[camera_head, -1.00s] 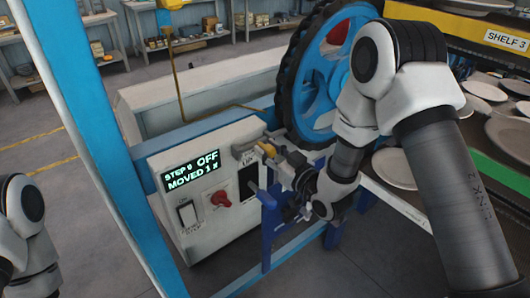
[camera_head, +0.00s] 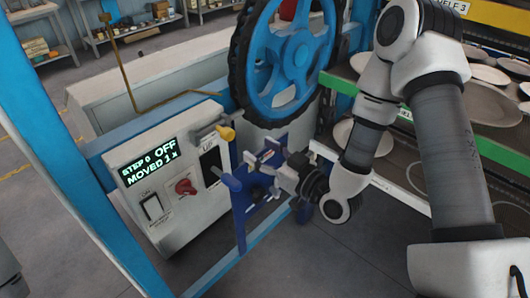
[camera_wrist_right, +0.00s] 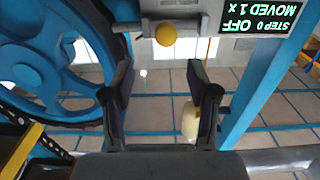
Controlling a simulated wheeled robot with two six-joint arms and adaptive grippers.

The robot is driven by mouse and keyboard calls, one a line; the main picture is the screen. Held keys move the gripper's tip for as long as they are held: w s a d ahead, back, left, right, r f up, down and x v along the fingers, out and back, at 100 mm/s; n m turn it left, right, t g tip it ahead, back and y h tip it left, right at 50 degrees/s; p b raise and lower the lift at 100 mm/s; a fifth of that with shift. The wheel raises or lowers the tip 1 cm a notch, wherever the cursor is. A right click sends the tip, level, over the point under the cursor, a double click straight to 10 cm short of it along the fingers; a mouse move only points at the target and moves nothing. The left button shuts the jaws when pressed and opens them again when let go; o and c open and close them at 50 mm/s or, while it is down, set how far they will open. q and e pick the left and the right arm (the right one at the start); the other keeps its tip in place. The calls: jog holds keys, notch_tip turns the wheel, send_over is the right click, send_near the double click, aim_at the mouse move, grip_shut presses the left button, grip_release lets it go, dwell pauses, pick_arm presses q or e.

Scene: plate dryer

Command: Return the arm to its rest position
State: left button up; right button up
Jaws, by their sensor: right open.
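My right gripper (camera_head: 262,168) is open and empty in front of the grey control box (camera_head: 165,215). In the right wrist view, its two dark fingers (camera_wrist_right: 160,75) stand wide apart with nothing held between them. A yellow knob (camera_head: 226,133) sits on the box's upper right corner, apart from the fingers; it also shows in the wrist view (camera_wrist_right: 166,35). A blue-grey handle (camera_head: 232,182) sticks out by the black slotted plate (camera_head: 209,160), left of my gripper. My right arm is bent at the right. My left gripper is out of view.
The display (camera_head: 150,162) reads "STEP 0 OFF MOVED 1 x". A red knob (camera_head: 185,187) and a switch (camera_head: 152,207) sit below it. A blue wheel (camera_head: 297,55) stands behind my gripper. Shelves with plates (camera_head: 490,110) are at the right, close to my arm.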

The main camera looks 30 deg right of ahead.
jog(key=shift+s+d, duration=0.1)
jog(key=shift+s, duration=0.4)
jog(key=s+a+f+g+h, duration=0.15)
jog(key=s+f+g, duration=0.3)
jog(key=f, duration=0.75)
jog(key=s+a+f+g+h, duration=0.15)
jog(key=s+f+g, duration=0.35)
jog(key=f, duration=0.6)
jog(key=s+d+f+m+g+h, duration=0.1)
jog(key=s+d+f+m+g, duration=0.1)
jog(key=s, duration=0.5)
jog(key=s+d+f+m+g+h, duration=0.2)
jog(key=s+f+g, duration=0.3)
jog(key=s, duration=0.3)
jog(key=shift+s+f, duration=0.25)
jog(key=shift+f, duration=0.65)
jog(key=shift+g, duration=0.25)
